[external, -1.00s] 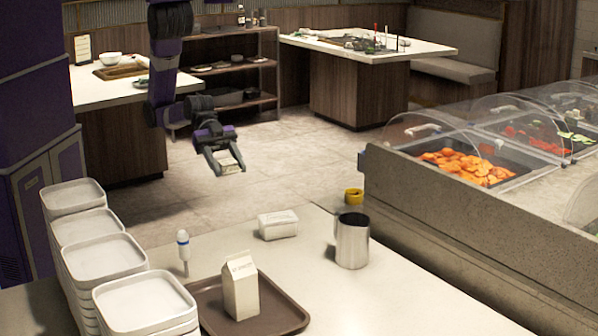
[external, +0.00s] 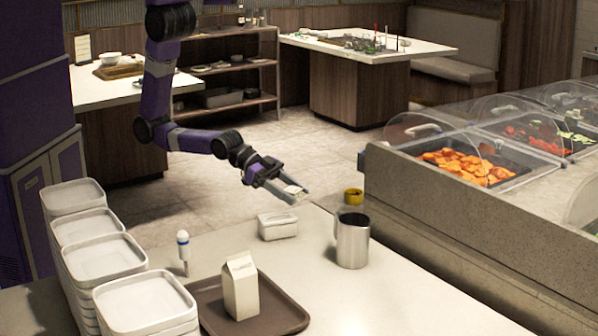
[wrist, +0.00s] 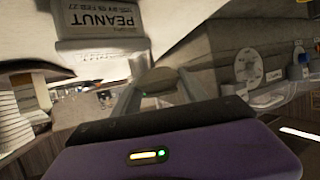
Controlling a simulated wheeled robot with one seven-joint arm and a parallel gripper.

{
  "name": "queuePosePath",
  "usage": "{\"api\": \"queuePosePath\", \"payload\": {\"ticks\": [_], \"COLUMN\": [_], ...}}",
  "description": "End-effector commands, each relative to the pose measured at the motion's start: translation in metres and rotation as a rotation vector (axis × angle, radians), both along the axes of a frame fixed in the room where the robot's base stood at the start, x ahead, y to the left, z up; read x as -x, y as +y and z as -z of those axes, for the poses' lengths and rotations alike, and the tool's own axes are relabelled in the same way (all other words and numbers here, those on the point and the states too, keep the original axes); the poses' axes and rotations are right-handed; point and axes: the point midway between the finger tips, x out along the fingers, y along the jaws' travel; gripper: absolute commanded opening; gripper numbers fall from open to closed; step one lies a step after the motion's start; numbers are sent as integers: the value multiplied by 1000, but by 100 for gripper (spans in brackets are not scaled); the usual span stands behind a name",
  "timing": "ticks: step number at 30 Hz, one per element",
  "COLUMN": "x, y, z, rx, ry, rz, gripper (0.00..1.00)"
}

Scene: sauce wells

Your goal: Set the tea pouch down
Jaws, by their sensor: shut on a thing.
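My gripper (external: 294,197) is shut on a small pale flat pouch (external: 292,189), which I take to be the tea pouch. It holds the pouch in the air near the counter's far edge, behind the white lidded tub and left of the yellow-topped item. In the wrist view the gripper's two fingers (wrist: 157,94) reach away from the camera, with a dim greyish shape between them. The pouch's label is too small to read in the external view.
The counter (external: 330,293) holds a white tub (external: 277,226), steel pitcher (external: 352,246), yellow-topped item (external: 353,197), brown tray (external: 285,317) with a carton (external: 240,286), a blue-white dispenser (external: 183,251) and stacked white dishes (external: 105,265). A label reading PEANUT (wrist: 105,22) shows in the wrist view. Front right counter is clear.

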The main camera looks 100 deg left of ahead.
Motion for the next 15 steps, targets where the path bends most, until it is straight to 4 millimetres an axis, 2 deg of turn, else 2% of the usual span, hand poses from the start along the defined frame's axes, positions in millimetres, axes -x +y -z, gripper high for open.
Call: {"api": "queuePosePath", "payload": {"ticks": [1, 3, 9, 12, 15], "x": [-17, -34, -67, -74, -78], "y": [21, 48, 117, 139, 153], "z": [12, 24, 46, 46, 43], "rx": [0, 0, 1, 1, 1], "ry": [-1, -1, -2, -3, -3], "rz": [-64, -139, -308, -360, -390], "gripper": [11, 11, 11, 11, 11]}}
